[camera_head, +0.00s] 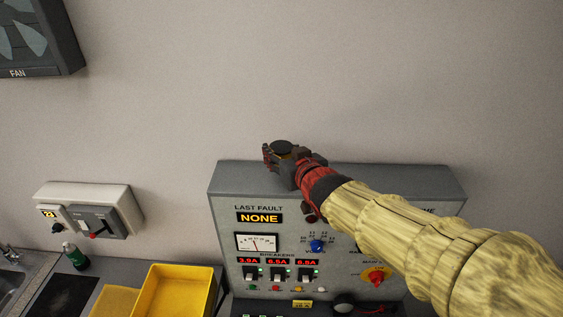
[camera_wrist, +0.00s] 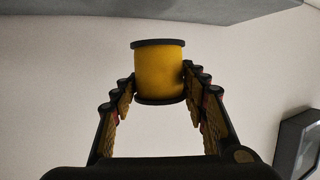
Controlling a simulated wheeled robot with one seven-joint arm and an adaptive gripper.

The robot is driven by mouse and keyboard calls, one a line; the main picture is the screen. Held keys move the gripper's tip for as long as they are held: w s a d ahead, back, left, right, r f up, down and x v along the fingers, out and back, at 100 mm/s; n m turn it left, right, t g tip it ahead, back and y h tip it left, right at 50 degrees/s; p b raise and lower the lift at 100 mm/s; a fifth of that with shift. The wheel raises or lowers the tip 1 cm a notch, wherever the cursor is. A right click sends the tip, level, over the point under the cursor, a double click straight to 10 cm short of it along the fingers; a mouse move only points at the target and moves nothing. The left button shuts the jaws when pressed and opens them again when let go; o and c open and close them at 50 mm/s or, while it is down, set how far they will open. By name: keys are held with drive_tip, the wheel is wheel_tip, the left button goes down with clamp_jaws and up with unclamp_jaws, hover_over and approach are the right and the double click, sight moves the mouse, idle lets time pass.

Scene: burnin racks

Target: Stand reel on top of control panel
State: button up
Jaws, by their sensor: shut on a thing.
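The reel (camera_wrist: 158,72) has a yellow body between dark end flanges. In the head view its dark upper flange (camera_head: 281,147) shows over the left part of the control panel's top. My gripper (camera_wrist: 157,85) is shut on the reel, with a finger on either side. In the head view my gripper (camera_head: 283,157) is over the panel's top, reaching in from the right. The grey control panel (camera_head: 400,181) has a flat top. The reel looks upright. Its lower end is hidden in the head view, so I cannot tell whether it touches the panel.
My arm covers the panel's right front. The visible panel top right of the gripper is bare. A fan unit (camera_head: 30,40) hangs at upper left, and a switch box (camera_head: 90,208) is on the wall. A yellow bin (camera_head: 180,285) and green bottle (camera_head: 74,256) stand at lower left.

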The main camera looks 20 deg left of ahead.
drive_tip(key=shift+w+a+f, duration=0.25)
drive_tip(key=shift+w+f, duration=0.6)
drive_tip(key=shift+f, duration=0.1)
wheel_tip(320, 180, down, 3)
drive_tip(key=shift+w+a+p, duration=0.1)
drive_tip(key=shift+p, duration=0.3)
drive_tip(key=shift+f, duration=0.15)
drive_tip(key=o, duration=1.4)
